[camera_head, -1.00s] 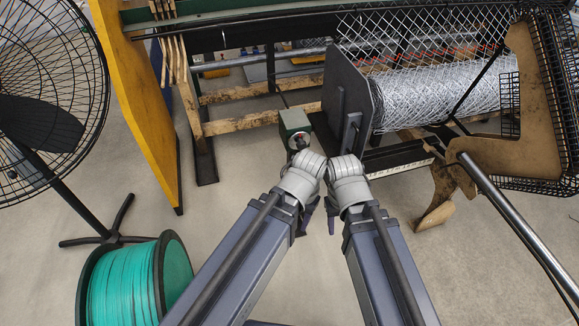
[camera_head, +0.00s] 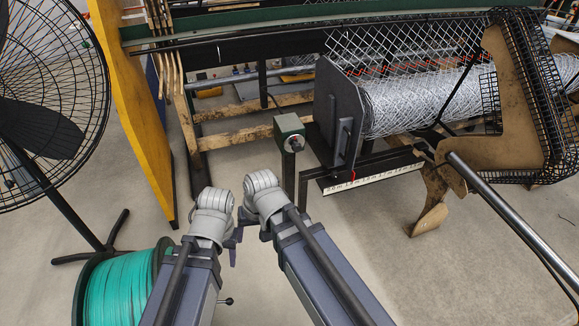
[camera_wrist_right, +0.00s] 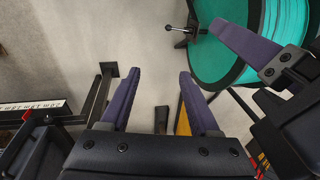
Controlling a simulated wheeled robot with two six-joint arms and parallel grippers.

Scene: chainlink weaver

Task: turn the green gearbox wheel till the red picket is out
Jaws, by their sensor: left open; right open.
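The green gearbox (camera_head: 290,126) stands on a thin dark post left of the mesh roll's end plate. A small grey round part (camera_head: 297,142) shows on its front; whether it is the wheel I cannot tell. A tiny red piece (camera_head: 352,176) shows at the white ruler's left end, and also in the right wrist view (camera_wrist_right: 27,115); it may be the picket. My left gripper (camera_head: 232,250) is open and empty, below and left of the gearbox. My right gripper (camera_wrist_right: 159,75) is open with bare floor between its fingers. Both are apart from the gearbox.
A teal cable reel (camera_head: 120,287) stands at lower left, with a black-knobbed lever (camera_head: 228,301) near it. A fan (camera_head: 45,120) and yellow panel (camera_head: 135,110) stand left. The mesh roll (camera_head: 425,100) and a steel bar (camera_head: 510,220) lie right.

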